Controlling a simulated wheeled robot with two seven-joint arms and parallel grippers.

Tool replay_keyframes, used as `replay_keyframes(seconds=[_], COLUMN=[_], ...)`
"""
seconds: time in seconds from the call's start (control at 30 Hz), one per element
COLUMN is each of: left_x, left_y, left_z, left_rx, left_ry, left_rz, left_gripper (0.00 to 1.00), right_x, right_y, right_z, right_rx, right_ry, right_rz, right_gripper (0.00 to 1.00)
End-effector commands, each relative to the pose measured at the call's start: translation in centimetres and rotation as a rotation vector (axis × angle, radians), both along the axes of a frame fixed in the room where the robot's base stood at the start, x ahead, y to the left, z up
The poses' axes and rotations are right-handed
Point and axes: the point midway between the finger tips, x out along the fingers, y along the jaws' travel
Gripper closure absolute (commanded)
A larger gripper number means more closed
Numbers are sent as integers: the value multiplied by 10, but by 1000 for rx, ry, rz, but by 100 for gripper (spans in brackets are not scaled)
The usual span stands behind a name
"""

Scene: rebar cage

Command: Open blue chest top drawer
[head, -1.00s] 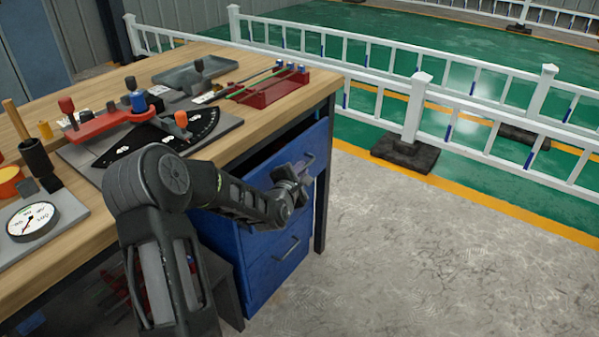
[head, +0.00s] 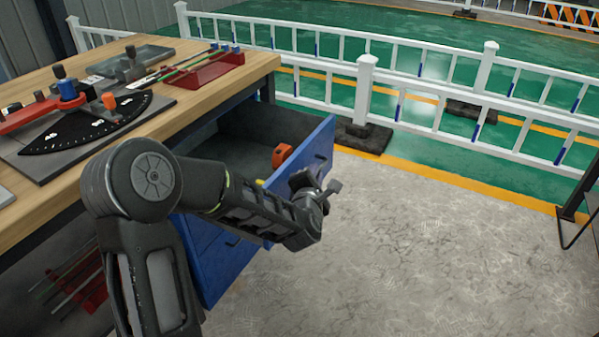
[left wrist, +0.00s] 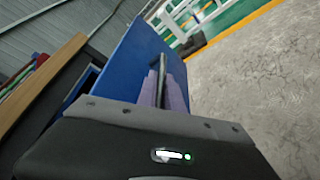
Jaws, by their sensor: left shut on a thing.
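The blue chest (head: 209,262) stands under the wooden workbench. Its top drawer (head: 308,150) is pulled well out, and its grey inside shows. An orange thing (head: 282,154) and a small yellow thing (head: 260,182) lie in it. My left gripper (head: 318,187) is at the drawer's front, shut on the drawer handle. In the left wrist view the pale purple fingers (left wrist: 166,92) close around the dark handle (left wrist: 160,72) beside the blue drawer front (left wrist: 128,58). The lower drawers are partly hidden by my left arm. My right gripper is not in view.
The workbench top (head: 222,84) holds a red tray (head: 205,70) with rods and a black dial plate (head: 88,125). White railings (head: 365,85) stand beyond on dark bases. The concrete floor (head: 420,250) to the right of the drawer is clear.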

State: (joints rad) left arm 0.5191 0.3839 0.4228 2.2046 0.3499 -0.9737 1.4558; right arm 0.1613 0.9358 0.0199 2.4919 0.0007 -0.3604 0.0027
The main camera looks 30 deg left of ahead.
Motion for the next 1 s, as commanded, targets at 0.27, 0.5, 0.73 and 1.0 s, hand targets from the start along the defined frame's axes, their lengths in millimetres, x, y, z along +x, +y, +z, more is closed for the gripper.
replay_keyframes(seconds=[0.27,0.5,0.73,1.0], left_x=[0,0,0,-9], left_y=[-8,-8,-7,-11], left_z=[-1,-1,0,3], left_rx=[-1,-1,-1,0], left_ry=[3,3,1,0], left_rz=[0,1,1,-1], left_gripper=[100,87,80,80], right_x=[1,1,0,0], right_y=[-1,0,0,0], right_z=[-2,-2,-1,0], right_rx=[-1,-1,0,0], right_ry=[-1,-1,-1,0], right_rz=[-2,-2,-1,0], right_gripper=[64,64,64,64])
